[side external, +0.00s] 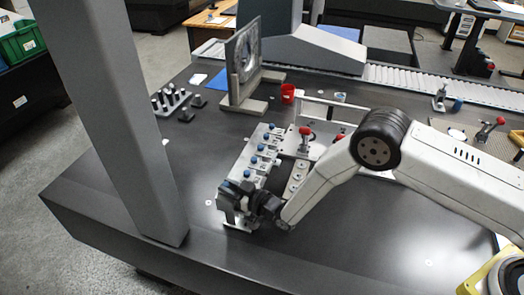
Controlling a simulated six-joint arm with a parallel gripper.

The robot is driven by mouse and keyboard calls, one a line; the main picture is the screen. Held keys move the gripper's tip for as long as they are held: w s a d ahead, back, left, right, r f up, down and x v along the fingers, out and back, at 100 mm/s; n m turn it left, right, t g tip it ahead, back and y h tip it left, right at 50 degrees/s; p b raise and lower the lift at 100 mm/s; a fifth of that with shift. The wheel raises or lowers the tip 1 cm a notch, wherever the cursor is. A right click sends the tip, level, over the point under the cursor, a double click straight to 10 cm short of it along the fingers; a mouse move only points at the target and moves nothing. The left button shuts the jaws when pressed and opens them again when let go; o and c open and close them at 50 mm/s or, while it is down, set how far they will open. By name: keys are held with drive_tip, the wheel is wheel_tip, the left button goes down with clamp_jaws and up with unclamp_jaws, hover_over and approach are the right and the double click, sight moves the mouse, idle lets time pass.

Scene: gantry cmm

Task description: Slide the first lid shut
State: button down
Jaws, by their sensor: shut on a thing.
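A grey metal block (243,165) stands on the dark table with a row of several blue-topped knobs along it. The nearest blue knob (224,184) is at the block's near end. I cannot tell how far the lid is open or which lid counts as the first.
A plate with red-handled clamps (305,131) stands just behind and right of the block. A red cup (288,93), an upright framed panel (244,60) and a rack of dark pins (170,101) stand farther back. The table's front left is clear.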

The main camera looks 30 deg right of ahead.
drive_tip(key=shift+w+d+v, duration=0.1)
drive_tip(key=shift+d+v, duration=0.1)
drive_tip(key=shift+v, duration=0.85)
drive_tip(key=shift+w+d+v, duration=0.15)
drive_tip(key=shift+d+v, duration=0.05)
drive_tip(key=shift+v, duration=0.8)
drive_tip(key=shift+f, duration=0.1)
drive_tip(key=shift+c, duration=2.4)
unclamp_jaws()
drive_tip(key=shift+s, duration=0.1)
drive_tip(key=v, duration=0.7)
drive_tip(key=shift+s+d, duration=0.25)
